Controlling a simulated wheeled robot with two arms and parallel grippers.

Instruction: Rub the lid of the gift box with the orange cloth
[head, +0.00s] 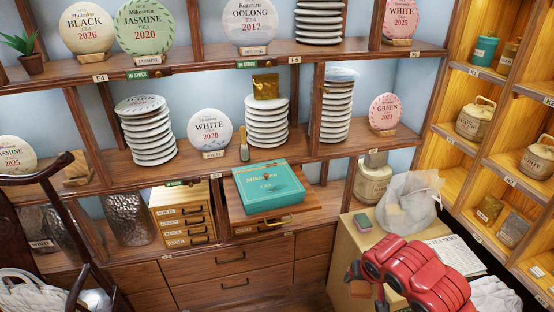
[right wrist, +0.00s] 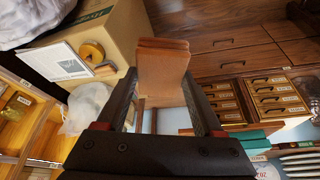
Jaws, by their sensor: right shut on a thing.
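The gift box (head: 270,187) is a teal box with a printed lid. It lies flat on a pulled-out wooden board in the middle of the shelf unit; a teal edge of it shows in the right wrist view (right wrist: 252,136). My right gripper (head: 364,279) is at the lower right of the head view, apart from the box and to its right. In the right wrist view it is shut on the folded orange-brown cloth (right wrist: 163,70), which sticks out past the fingertips. The cloth is small in the head view (head: 359,289). My left gripper is out of view.
Plate stacks (head: 147,131) and round tea cakes fill the shelves. A dark chair (head: 42,205) is at left.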

